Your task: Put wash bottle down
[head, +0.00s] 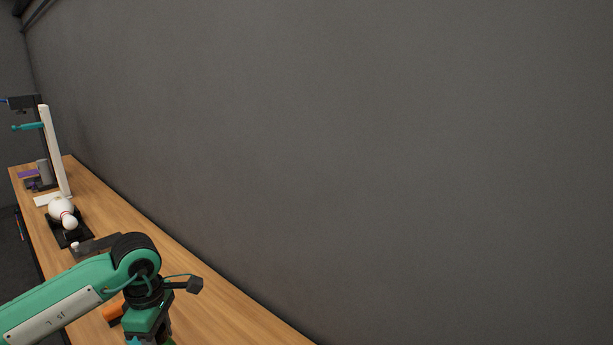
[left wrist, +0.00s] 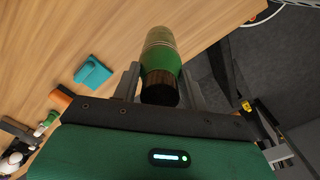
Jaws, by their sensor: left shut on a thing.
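In the left wrist view, a rounded green cylinder with pale bands and a dark brown end (left wrist: 161,62) sits between the fingers of my left gripper (left wrist: 160,82). I take it to be the wash bottle; its label and nozzle cannot be made out. My left gripper is shut on it. It shows against the wooden tabletop (left wrist: 75,30), close to the table's edge; whether it touches the top cannot be told. In the head view, my left gripper (head: 148,336) is cut off at the bottom edge and the bottle is mostly hidden. My right gripper is not in view.
A teal block (left wrist: 92,71) and an orange block (left wrist: 61,98) lie on the table. A grey wall (head: 380,150) runs behind the table.

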